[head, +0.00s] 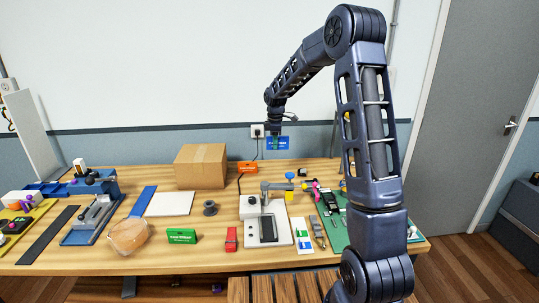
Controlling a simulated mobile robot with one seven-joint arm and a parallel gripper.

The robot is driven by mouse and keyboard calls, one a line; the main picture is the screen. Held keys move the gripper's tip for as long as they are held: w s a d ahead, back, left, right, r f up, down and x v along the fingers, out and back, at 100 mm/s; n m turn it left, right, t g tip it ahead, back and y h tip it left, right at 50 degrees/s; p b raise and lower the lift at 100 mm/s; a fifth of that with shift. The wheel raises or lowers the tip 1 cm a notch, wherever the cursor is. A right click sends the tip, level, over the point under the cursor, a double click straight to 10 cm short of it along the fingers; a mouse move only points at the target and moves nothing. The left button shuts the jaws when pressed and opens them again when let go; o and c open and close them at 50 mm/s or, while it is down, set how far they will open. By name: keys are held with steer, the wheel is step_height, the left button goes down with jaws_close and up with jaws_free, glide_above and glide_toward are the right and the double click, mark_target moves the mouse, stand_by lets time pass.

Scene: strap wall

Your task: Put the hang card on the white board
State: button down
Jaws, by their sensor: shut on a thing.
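My gripper (276,136) points down above the back of the table, in front of the wall. It is shut on a small blue hang card (284,143), which hangs upright below the fingers, clear of the tabletop. The fingers hide part of the card. A flat white board (170,204) lies on the table left of centre, with nothing seen on it. It is left of my gripper and nearer the camera. A second white panel (27,125) stands upright at the far left; I cannot tell which one the task means.
A cardboard box (201,166) stands behind the flat white board. An orange card (247,167), green card (181,236) and red card (231,239) stand on the wooden table. A grey-white device (266,222) and several tools crowd the centre and right.

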steer(key=shift+r, duration=0.4)
steer(key=shift+a, duration=0.25)
steer(key=a, duration=1.3)
glide_above(168, 203)
steer(key=shift+n, duration=0.4)
step_height(168, 203, down, 19)
steer(key=shift+w+r, duration=0.1)
steer(key=c, duration=1.3)
jaws_free()
